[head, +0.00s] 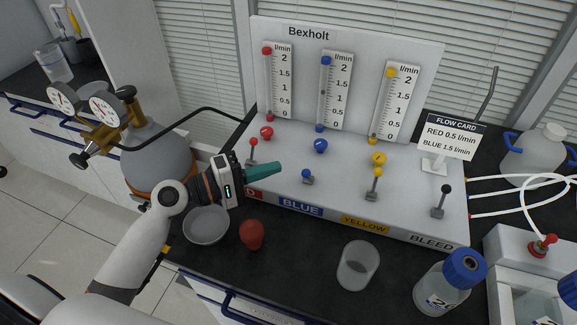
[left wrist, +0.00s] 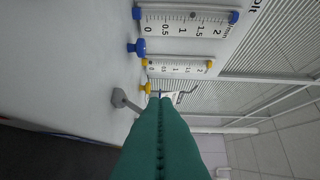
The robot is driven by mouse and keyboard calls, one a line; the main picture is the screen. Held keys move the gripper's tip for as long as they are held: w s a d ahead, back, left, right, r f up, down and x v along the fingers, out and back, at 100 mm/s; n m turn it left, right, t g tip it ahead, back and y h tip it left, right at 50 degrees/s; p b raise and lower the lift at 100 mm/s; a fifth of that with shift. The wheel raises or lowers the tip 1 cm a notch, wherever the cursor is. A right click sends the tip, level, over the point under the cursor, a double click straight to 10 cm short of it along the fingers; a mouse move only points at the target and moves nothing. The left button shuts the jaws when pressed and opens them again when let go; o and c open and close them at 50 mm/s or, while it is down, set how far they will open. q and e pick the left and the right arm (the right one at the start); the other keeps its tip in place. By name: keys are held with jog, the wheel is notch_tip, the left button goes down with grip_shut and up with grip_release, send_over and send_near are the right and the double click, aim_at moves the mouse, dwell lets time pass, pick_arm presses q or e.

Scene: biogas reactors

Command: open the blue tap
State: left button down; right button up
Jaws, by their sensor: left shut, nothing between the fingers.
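The blue tap (head: 307,175) is a small blue-tipped lever on the panel's sloped front, above the BLUE label (head: 300,207). It sits lower than the upright red and yellow levers. My left gripper (head: 278,168), with green fingers, is shut and empty. Its tips point right, just left of the tap, with a small gap in the picture. In the left wrist view the shut fingers (left wrist: 163,105) lie beside a grey rounded part (left wrist: 118,97); I cannot tell whether they touch. A blue knob (head: 320,146) stands below the blue flow tube (head: 324,90). My right gripper is out of view.
The red lever (head: 252,148) is close above my left gripper. The yellow lever (head: 376,183) and black bleed lever (head: 444,200) stand to the right. A flow card (head: 450,138) reads blue 1.5 l/min.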

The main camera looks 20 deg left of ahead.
pick_arm(q)
jog(key=b+v, duration=0.1)
jog(key=v, duration=0.4)
jog(key=shift+s+a, duration=0.25)
